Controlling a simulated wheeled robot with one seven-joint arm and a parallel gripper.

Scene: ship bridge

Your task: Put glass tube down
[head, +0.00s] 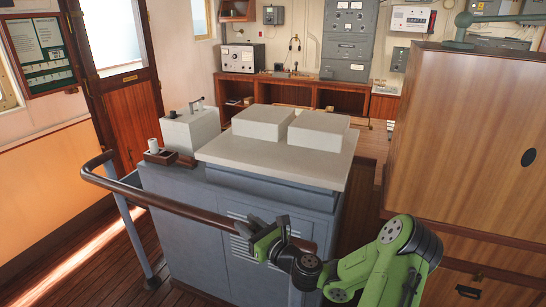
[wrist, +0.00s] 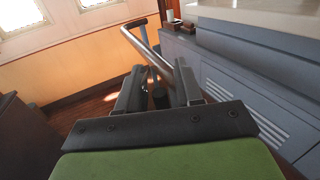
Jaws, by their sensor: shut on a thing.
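My gripper (head: 262,237) is in front of the grey console, close to the brown handrail. In the wrist view my gripper (wrist: 158,92) has its two fingers pointing away, with a small dark upright shape, seemingly the glass tube (wrist: 159,98), between them. Its ends and outline are mostly hidden by the fingers and gripper body. In the head view I cannot make out the tube at the gripper.
The handrail (head: 200,207) runs across the console front, beside my gripper. The console top (head: 235,160) carries two pale blocks. A white cup (head: 153,146) stands in a wooden holder at its left. A wooden cabinet (head: 480,150) blocks the right. Floor (head: 90,262) is open at left.

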